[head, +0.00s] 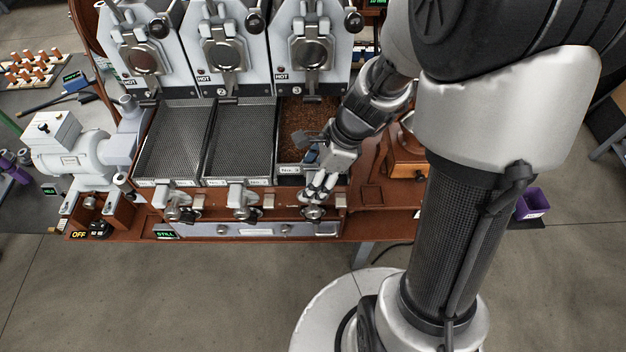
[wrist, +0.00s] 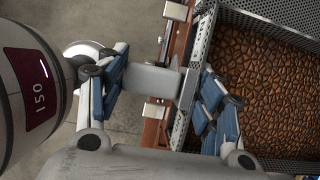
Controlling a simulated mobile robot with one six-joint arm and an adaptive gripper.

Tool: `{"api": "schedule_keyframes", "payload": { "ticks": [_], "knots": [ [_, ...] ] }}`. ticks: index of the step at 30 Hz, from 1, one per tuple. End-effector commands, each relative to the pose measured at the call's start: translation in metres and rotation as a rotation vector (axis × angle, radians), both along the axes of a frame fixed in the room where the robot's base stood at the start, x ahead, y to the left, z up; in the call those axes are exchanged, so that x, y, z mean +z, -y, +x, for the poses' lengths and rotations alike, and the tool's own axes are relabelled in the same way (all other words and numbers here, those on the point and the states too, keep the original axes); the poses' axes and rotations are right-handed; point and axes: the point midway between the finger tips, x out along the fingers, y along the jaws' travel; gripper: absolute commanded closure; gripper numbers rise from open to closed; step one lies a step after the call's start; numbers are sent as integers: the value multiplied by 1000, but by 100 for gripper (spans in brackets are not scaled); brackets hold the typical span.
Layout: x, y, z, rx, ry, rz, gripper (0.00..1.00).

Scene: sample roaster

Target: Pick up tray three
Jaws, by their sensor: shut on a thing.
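Tray three (head: 290,156) sits in the right-hand bay below the roaster unit marked 3, filled with brown roasted beans. In the wrist view its perforated metal wall (wrist: 192,88) and the beans fill the right side. My gripper (head: 318,186) is at the front end of tray three, coming down from the upper right. In the wrist view my gripper (wrist: 157,85) has its blue-padded fingers on both sides of the grey front handle (wrist: 150,78), shut on it. My gripper and wrist hide part of the tray's front. The tray appears level in its bay.
Two empty mesh trays, the left one (head: 172,142) and the middle one (head: 241,138), lie beside tray three. Three roaster units stand behind, with HOT labels. A wooden box (head: 405,155) stands close on the right, a white motor (head: 85,150) on the left.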

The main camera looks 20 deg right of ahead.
Motion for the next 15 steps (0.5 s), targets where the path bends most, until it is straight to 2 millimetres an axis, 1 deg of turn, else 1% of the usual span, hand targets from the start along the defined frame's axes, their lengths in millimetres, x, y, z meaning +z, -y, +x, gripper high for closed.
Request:
{"api": "schedule_keyframes", "payload": {
  "ticks": [1, 2, 8, 13, 14, 15],
  "knots": [
    [14, 0, 2, 0, 6, -2, 78],
    [19, 0, 2, 0, 6, -2, 78],
    [15, -13, -39, 0, 0, 0, 78],
    [14, -26, -80, 0, 2, -1, 78],
    [13, -27, -83, 0, 7, 0, 78],
    [10, -28, -80, 1, 14, 2, 78]
  ]
}}
